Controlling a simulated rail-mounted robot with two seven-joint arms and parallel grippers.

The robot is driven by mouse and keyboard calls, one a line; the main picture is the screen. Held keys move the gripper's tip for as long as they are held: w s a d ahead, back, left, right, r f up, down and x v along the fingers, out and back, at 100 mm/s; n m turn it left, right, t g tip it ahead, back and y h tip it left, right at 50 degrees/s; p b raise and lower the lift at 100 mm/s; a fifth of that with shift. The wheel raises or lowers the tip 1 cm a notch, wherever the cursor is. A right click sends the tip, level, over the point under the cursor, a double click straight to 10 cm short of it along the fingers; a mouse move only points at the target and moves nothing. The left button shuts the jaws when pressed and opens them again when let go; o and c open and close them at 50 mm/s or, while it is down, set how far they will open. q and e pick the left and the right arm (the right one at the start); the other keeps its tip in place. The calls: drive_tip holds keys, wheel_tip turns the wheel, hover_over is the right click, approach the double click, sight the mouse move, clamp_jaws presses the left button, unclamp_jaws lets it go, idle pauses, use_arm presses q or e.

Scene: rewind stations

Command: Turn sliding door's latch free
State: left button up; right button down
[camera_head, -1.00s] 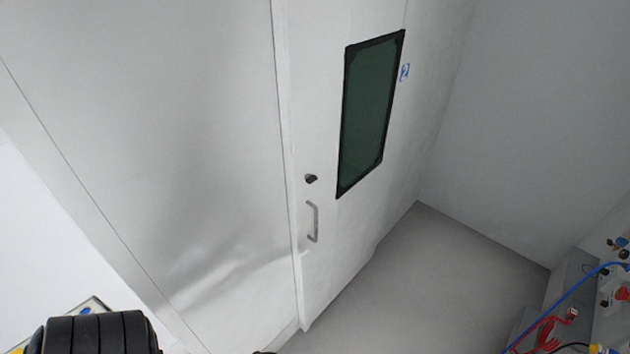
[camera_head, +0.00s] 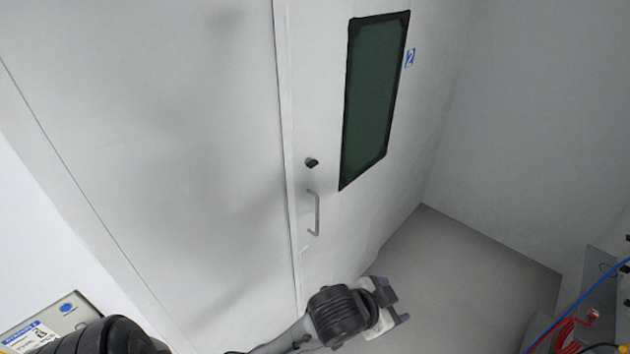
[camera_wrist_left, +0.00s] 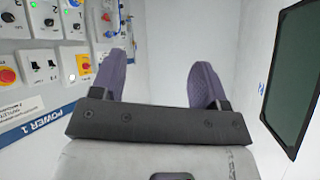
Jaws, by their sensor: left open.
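The sliding door (camera_head: 335,110) is white, with a dark green window (camera_head: 376,95) in a black frame. Its latch, a small black knob (camera_head: 312,162), sits left of the window's lower corner; how it is turned is too small to tell. Below it is a grey bar handle (camera_head: 315,212). My left gripper (camera_head: 398,304) is in front of the door's lower part, below and right of the handle, touching nothing that I can see. In the left wrist view its two purple-grey fingers (camera_wrist_left: 160,78) are apart and empty. My right gripper is out of view.
A control panel with a display (camera_head: 45,330) stands at the lower left. Blue and red cables (camera_head: 580,325) lie by equipment at the lower right. The left wrist view shows a switch panel (camera_wrist_left: 50,60) marked POWER 1 at left. The grey floor (camera_head: 470,270) is clear.

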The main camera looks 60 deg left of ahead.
use_arm(q)
drive_tip(key=w+a+r+n+t+y+b, duration=0.1)
drive_tip(key=w+a+r+y+b, duration=0.15)
drive_tip(key=w+a, duration=0.2)
drive_tip(key=w+a+r+n+t+y+b, duration=0.1)
drive_tip(key=w+a+r+b, duration=0.15)
drive_tip(key=w, duration=0.35)
drive_tip(key=w+a+r+n+g+y+b, duration=0.2)
drive_tip(key=w+a+n+y+b, duration=0.15)
drive_tip(key=a, duration=0.35)
drive_tip(key=n+g+y+b, duration=0.1)
drive_tip(key=n+g+y, duration=0.8)
drive_tip(key=n+g, duration=0.85)
approach(315, 165)
drive_tip(key=shift+n+t, duration=0.4)
drive_tip(key=shift+t, duration=0.05)
drive_tip(key=p+x, duration=0.2)
drive_tip(key=x, duration=0.8)
drive_tip(key=shift+s+r, duration=0.1)
drive_tip(key=shift+s, duration=0.05)
drive_tip(key=shift+c, duration=0.2)
